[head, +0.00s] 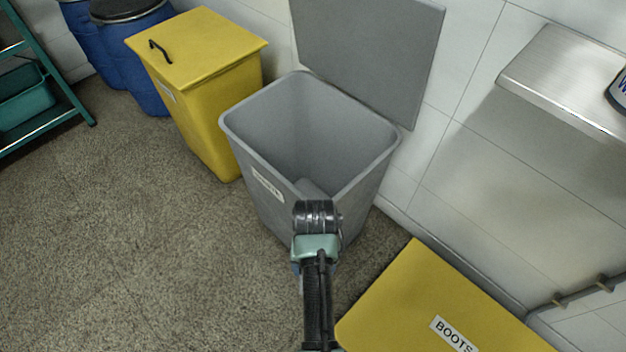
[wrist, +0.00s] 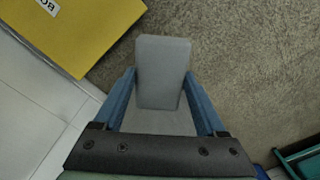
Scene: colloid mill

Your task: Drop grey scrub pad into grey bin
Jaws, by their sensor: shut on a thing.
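The grey scrub pad (wrist: 163,62) is a pale grey block between the two blue fingers of my gripper (wrist: 160,76) in the wrist view. My gripper is shut on it. The grey bin (head: 280,120) stands open in the middle of the head view, with its lid (head: 370,50) raised against the wall and a white label on its front. In the head view my wrist hides the fingers and covers part of the bin's near corner. A small grey shape, likely the pad, shows just past my wrist against the bin's inside. Its height over the bin is unclear.
A closed yellow bin (head: 200,45) stands left of the grey bin, with blue drums (head: 145,85) behind it. A yellow lid labelled BOOTS (head: 420,300) is at the lower right. A metal shelf (head: 560,80) juts from the wall at right. The floor at left is clear.

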